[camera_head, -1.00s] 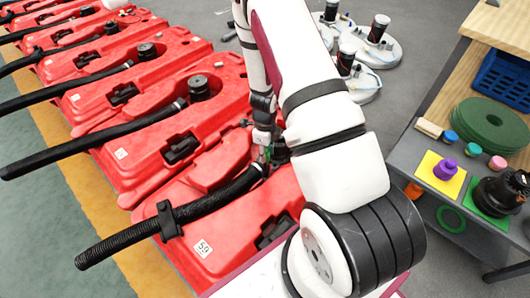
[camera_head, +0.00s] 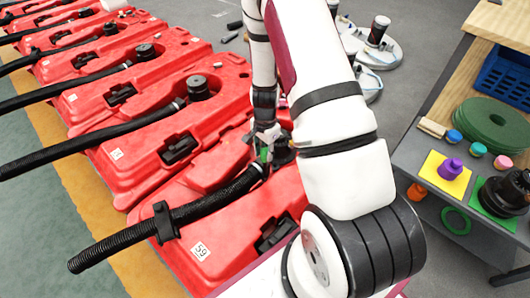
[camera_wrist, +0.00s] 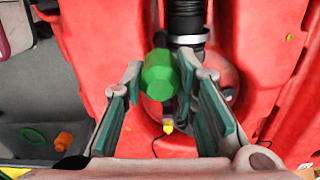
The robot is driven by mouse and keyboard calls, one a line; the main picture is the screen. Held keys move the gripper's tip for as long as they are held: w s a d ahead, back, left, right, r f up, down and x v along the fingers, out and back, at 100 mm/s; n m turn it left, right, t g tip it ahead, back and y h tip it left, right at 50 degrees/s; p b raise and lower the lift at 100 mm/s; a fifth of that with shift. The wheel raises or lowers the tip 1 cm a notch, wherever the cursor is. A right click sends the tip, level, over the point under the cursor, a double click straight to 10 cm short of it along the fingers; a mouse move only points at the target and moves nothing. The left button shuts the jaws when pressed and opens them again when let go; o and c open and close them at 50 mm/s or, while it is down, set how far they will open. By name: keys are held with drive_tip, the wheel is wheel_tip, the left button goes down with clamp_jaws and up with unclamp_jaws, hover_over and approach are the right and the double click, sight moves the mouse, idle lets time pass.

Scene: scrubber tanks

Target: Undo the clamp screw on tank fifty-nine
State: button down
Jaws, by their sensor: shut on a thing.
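Tank fifty-nine (camera_head: 185,265) is the nearest red tank, with a white label "59" (camera_head: 200,251). A black ribbed hose (camera_head: 150,228) runs along it to a silver clamp band (camera_wrist: 188,41) at the hose end. The green head of the clamp screw (camera_wrist: 158,74) stands beside the band, between my fingers. My gripper (camera_wrist: 168,76) is shut on this green screw head. In the head view my gripper (camera_head: 265,150) is over the far end of the hose, and the green head shows only as a small patch.
Several similar red tanks with hoses stand in a row to the left. A grey bench on the right holds a green disc stack (camera_head: 490,122), a purple knob on a yellow square (camera_head: 432,180) and a black fitting (camera_head: 508,190). Grey floor lies between tanks and bench.

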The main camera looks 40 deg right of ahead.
drive_tip(key=n, duration=0.6)
drive_tip(key=shift+b, duration=0.4)
drive_tip(key=shift+r+p, duration=0.7)
drive_tip(key=shift+r, duration=0.3)
